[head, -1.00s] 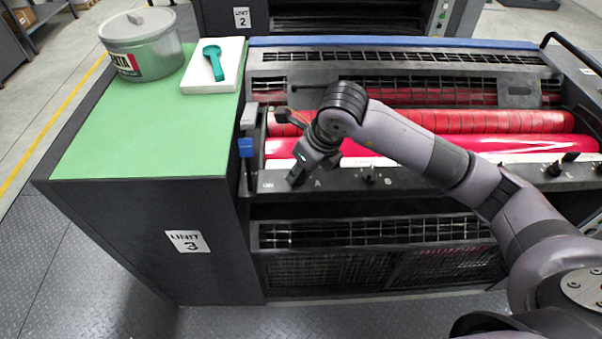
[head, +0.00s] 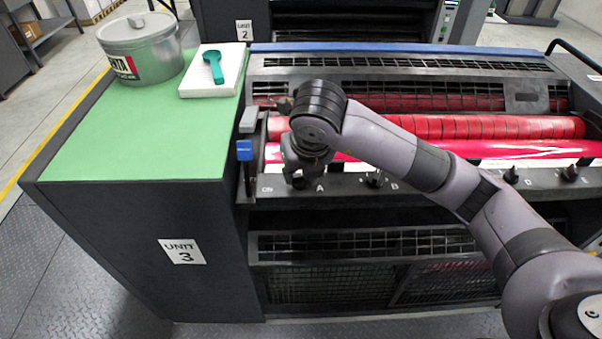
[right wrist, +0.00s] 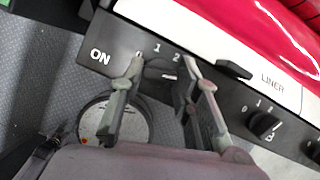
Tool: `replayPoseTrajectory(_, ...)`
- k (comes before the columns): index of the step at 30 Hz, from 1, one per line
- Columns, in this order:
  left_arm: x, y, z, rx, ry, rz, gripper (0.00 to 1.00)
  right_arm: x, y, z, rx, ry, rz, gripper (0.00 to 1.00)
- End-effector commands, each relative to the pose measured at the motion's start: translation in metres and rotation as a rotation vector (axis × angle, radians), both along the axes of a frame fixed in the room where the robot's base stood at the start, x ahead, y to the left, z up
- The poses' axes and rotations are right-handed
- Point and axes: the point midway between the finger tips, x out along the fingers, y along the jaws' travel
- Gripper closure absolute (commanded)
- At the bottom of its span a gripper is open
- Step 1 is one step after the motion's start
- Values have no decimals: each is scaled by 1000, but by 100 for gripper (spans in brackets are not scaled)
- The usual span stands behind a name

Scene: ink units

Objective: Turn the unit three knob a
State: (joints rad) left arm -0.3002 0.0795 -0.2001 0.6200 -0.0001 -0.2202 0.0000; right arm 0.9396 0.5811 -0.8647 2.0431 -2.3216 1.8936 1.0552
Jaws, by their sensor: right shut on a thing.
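Unit three is the dark press unit with a white "UNIT 3" plate (head: 183,252) on its side. Knob A (right wrist: 163,73) is a dark knob on the sloping front rail, beside a 0, 1, 2 scale and the word ON in the right wrist view. My right gripper (right wrist: 163,68) points down at the rail with one finger on each side of knob A, shut on it. In the head view the right gripper (head: 300,178) largely hides the knob, just left of the letter A. My left gripper is not in view.
Knob B (head: 375,180) stands to the right on the same rail; it also shows in the right wrist view (right wrist: 263,124). Red rollers (head: 480,127) lie behind. An ink can (head: 140,50) and white pad (head: 213,72) rest on the green top.

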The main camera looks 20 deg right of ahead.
Motion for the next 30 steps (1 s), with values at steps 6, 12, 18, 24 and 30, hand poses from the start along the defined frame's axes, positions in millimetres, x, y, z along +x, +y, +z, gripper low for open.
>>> replayPoseTrajectory(6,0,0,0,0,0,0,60,1,-1,1,1,-2,-7,98)
replayPoseTrajectory(12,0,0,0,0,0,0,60,1,-1,1,2,-2,-7,68)
replayPoseTrajectory(18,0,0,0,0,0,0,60,0,0,1,1,-1,-6,54)
replayPoseTrajectory(24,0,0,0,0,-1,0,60,0,0,0,1,0,-5,50)
replayPoseTrajectory(30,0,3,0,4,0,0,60,0,0,2,2,-1,-4,50)
